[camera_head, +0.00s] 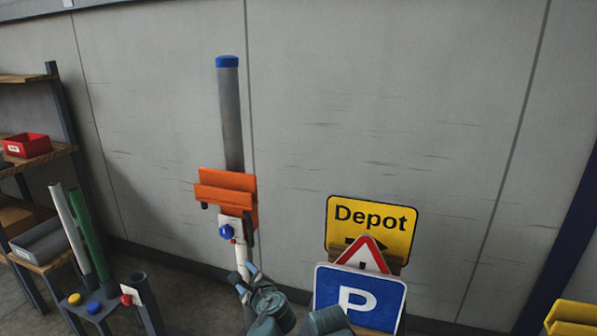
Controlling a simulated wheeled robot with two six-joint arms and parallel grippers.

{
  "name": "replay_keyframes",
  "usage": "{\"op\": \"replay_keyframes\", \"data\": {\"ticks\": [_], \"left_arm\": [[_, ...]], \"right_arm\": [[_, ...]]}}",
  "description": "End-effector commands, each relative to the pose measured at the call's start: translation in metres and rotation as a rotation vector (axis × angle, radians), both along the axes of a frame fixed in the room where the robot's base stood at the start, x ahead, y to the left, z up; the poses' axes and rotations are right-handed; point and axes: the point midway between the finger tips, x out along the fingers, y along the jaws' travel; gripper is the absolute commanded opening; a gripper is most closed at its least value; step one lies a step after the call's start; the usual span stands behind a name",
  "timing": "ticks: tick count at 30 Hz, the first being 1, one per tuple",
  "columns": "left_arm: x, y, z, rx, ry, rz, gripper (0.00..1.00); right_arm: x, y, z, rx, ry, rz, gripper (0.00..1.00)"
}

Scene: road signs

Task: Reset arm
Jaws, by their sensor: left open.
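My left gripper (245,282) is open at the lower middle of the head view. Its fingers are close to the white lower part of a post (240,256); I cannot tell whether they touch it. The post has a grey upper tube (230,120) with a blue cap and stands upright in front of the wall. An orange bracket (227,187) is on the post, with a blue knob (225,232) below it. My right gripper is not in view.
A yellow Depot sign (371,218), a red-edged triangle sign (366,250) and a blue P sign (340,279) stand together at the right. A shelf with a red bin (26,145) and a stand with white and green tubes (87,235) are at the left.

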Motion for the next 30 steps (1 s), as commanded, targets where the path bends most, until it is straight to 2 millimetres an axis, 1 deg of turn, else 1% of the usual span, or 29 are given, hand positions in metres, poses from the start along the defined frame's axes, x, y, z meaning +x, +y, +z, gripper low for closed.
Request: {"op": "replay_keyframes", "data": {"ticks": [1,4,5,6,8,9,10,12,15,18,21,30], "left_arm": [[-0.015,-0.001,0.014,-0.177,0.007,0.097,0.52],[-0.05,-0.011,0.001,-0.528,0.036,0.337,0.52],[-0.061,-0.017,-0.003,-0.622,0.049,0.412,0.52],[-0.078,-0.026,-0.007,-0.737,0.072,0.517,0.52],[-0.102,-0.041,-0.011,-0.882,0.108,0.672,0.52],[-0.118,-0.052,-0.012,-0.96,0.133,0.773,0.52],[-0.13,-0.06,-0.012,-1.011,0.153,0.845,0.52],[-0.154,-0.078,-0.01,-1.099,0.198,0.996,0.52],[-0.181,-0.098,-0.006,-1.169,0.25,1.163,0.52],[-0.198,-0.11,-0.003,-1.2,0.283,1.264,0.52],[-0.204,-0.115,-0.002,-1.211,0.298,1.308,0.52],[-0.205,-0.116,-0.004,-1.212,0.297,1.313,0.52]], "right_arm": [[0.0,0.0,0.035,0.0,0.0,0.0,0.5],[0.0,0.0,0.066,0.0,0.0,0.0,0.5],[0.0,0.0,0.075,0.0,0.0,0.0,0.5],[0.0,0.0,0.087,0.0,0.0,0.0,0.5],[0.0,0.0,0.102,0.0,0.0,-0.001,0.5],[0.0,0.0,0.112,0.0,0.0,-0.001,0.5],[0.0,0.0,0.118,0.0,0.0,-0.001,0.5],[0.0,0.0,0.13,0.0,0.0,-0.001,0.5],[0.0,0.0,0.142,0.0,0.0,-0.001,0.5],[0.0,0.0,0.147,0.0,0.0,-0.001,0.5],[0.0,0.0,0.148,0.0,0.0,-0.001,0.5],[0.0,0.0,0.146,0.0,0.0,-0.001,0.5]]}}
